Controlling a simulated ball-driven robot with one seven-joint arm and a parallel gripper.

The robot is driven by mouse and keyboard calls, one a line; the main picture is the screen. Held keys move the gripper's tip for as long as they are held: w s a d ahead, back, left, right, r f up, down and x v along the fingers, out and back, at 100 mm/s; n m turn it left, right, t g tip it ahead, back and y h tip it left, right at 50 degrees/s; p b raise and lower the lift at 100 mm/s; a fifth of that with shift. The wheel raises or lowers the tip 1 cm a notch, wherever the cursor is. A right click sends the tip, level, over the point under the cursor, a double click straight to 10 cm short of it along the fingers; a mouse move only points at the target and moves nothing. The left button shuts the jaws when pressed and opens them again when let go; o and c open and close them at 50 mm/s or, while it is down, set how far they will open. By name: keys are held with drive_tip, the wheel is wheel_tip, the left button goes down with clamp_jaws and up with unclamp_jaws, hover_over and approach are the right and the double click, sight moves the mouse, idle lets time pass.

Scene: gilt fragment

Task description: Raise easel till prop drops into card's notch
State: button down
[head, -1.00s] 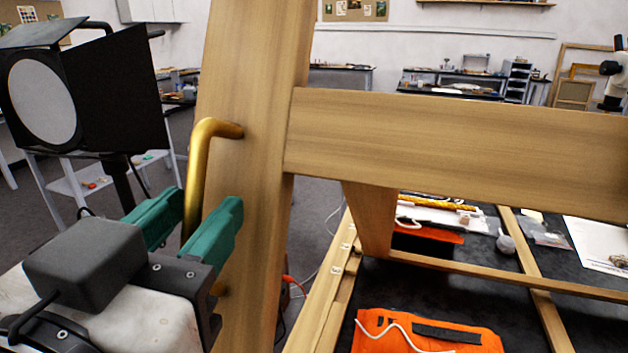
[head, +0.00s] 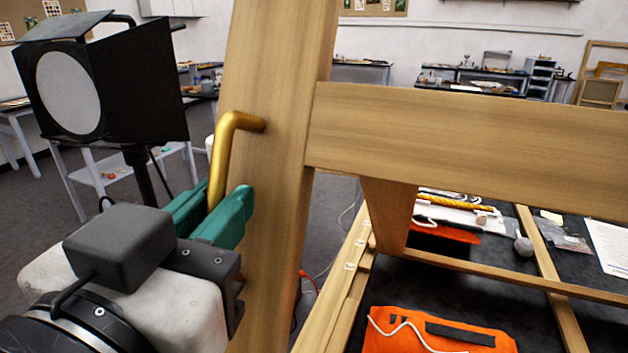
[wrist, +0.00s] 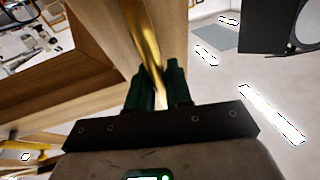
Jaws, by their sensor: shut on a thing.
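The wooden easel (head: 460,130) stands tilted up in front of me, with a wide side post and a crossbar. A brass handle (head: 228,150) is fixed to the post. My gripper (head: 218,212) has green fingers shut on this handle; the wrist view also shows the handle (wrist: 145,40) between the fingers (wrist: 158,88). A wooden prop (head: 387,210) hangs below the crossbar and reaches down near the base frame (head: 345,285). Small metal pieces show along the frame's left rail. I cannot make out the card's notch, nor whether the prop's foot touches anything.
A black studio lamp (head: 100,85) stands close at the left of my gripper. An orange pouch (head: 440,330) with a white cord lies on the dark tabletop inside the frame. Another orange item, a sheet and small things lie farther back. Benches line the far wall.

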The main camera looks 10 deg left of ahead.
drive_tip(key=shift+s+a+b, duration=0.1)
drive_tip(key=shift+s+b, duration=0.4)
drive_tip(key=shift+s, duration=0.05)
drive_tip(key=shift+s+r, duration=0.3)
drive_tip(key=shift+s, duration=0.25)
drive_tip(key=c, duration=1.1)
unclamp_jaws()
drive_tip(key=shift+w, duration=0.1)
drive_tip(key=shift+f, duration=0.1)
drive_tip(key=s+b, duration=0.1)
drive_tip(key=s, duration=0.4)
drive_tip(key=s+b, duration=0.1)
drive_tip(key=s, duration=0.4)
drive_tip(key=shift+s+d+f+b, duration=0.2)
drive_tip(key=shift+s+b, duration=0.1)
drive_tip(key=shift+s, duration=0.05)
